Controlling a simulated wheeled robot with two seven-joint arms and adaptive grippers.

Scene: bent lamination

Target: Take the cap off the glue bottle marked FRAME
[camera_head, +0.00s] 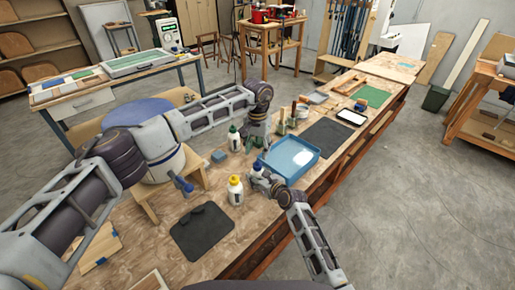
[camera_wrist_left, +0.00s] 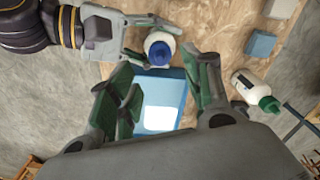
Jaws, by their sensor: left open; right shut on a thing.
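A white bottle with a blue cap (camera_wrist_left: 160,47) stands between the fingers of my right gripper (camera_wrist_left: 143,42) in the left wrist view. My right gripper (camera_head: 259,175) is shut on this bottle, near the blue tray's near left corner in the head view. My left gripper (camera_head: 258,139) is open and empty above the bench, beyond the right gripper. Its two green-padded fingers (camera_wrist_left: 165,88) are spread in the wrist view, apart from the blue cap. A green-capped bottle (camera_head: 234,140) and a yellow-capped bottle (camera_head: 236,191) stand on the bench. I cannot read the word FRAME on any label.
The blue tray (camera_head: 306,164) lies just right of the grippers. Dark mats (camera_head: 202,232) and (camera_head: 328,137) lie at the near and far parts of the wooden bench. Brushes and pots (camera_head: 292,117) stand farther back.

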